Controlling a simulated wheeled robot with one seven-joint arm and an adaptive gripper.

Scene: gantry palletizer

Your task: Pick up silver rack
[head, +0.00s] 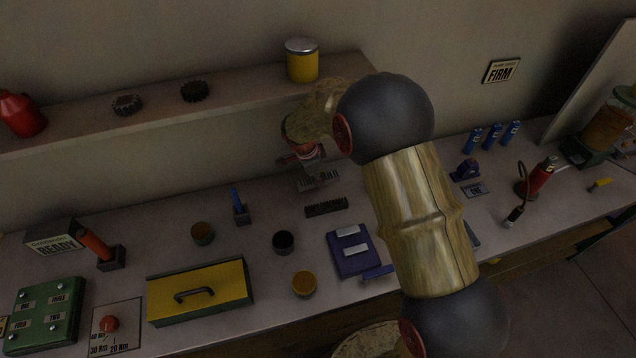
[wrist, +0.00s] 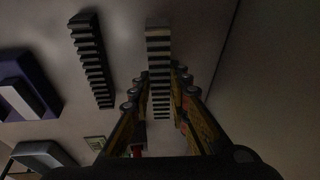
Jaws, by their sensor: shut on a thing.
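The silver rack (head: 318,180), a pale toothed bar, is at the back of the bench near the wall, below the shelf. My gripper (head: 302,158) is above it and shut on it. In the wrist view the silver rack (wrist: 158,38) runs between the two fingers of my gripper (wrist: 158,90), its teeth showing as light and dark stripes. I cannot tell whether it touches the bench top.
A dark toothed rack (head: 326,207) lies close in front of the silver one. A shelf (head: 230,98) with a yellow tin (head: 302,62) is above. A blue box (head: 352,250), dark cup (head: 283,242) and yellow-lidded case (head: 200,290) stand nearer the front.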

